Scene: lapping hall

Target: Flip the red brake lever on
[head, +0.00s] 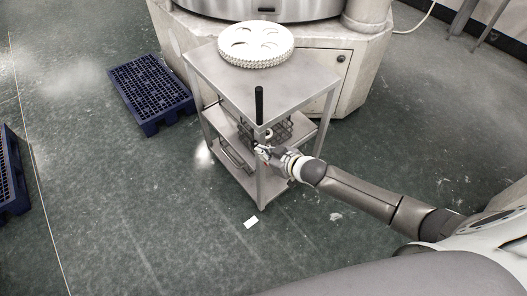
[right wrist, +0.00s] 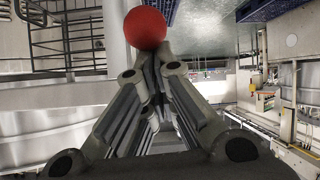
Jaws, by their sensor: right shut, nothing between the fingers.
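A round red knob (right wrist: 145,27) shows at the top of the right wrist view, just beyond the fingertips. I take it to be the end of the brake lever; its stem cannot be made out. No red shows in the head view. My right gripper (head: 260,150) is at the near corner post of the metal cart (head: 305,82), below the cart top. In the right wrist view the fingers (right wrist: 148,62) come together, shut and empty. Whether they touch the knob I cannot tell. My left gripper is out of view.
A black upright handle (head: 259,105) rises at the cart's near corner, just above my gripper. A white toothed disc (head: 256,55) lies on the cart top. A blue pallet (head: 150,92) lies left of the cart. The floor in front is mostly clear.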

